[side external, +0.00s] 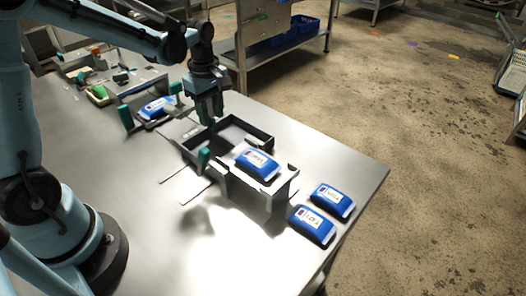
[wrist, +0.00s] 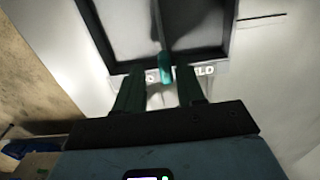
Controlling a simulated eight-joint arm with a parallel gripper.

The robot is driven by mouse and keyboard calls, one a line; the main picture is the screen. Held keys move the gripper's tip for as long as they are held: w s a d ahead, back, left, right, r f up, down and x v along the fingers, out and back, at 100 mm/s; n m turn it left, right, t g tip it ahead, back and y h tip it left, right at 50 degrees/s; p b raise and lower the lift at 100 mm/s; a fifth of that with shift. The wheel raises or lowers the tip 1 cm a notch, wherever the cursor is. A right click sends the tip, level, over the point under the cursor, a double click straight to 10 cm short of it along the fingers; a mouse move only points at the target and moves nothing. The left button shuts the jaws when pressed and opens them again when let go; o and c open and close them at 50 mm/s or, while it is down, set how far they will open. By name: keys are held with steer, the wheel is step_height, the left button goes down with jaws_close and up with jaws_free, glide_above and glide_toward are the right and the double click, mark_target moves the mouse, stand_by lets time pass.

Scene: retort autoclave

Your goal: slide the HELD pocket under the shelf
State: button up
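The HELD pocket is an open, dark-rimmed tray (side external: 264,134) on the table, behind and left of the shelf. In the wrist view its dark rim (wrist: 228,52) fills the top, with lettering ending in "LD" beside a teal knob (wrist: 165,72). The white shelf (side external: 286,181) stands at the tray's front right and carries a blue pouch (side external: 257,164). My gripper (side external: 212,121) is over the tray's back left. In the wrist view my gripper (wrist: 160,92) has its fingers apart, with the knob showing between and beyond them. I cannot see contact with it.
Two blue pouches (side external: 332,201) (side external: 312,225) lie right of the shelf near the table edge. Another blue pouch (side external: 157,107) sits in a holder with teal posts at the back left. A teal knob (side external: 204,156) stands left of the shelf. The front table (side external: 150,225) is mostly clear.

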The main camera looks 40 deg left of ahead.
steer(key=shift+s, duration=0.1)
step_height(320, 180, up, 12)
stand_by(0.8)
steer(key=s+d+f+m+t, duration=0.2)
steer(key=s+m, duration=0.3)
steer(key=m, duration=0.4)
steer(key=s+d+f+m+t, duration=0.2)
steer(key=s+d+m+t, duration=0.3)
steer(key=m, duration=0.4)
steer(key=shift+d+f, duration=0.2)
steer(key=shift+f, duration=0.15)
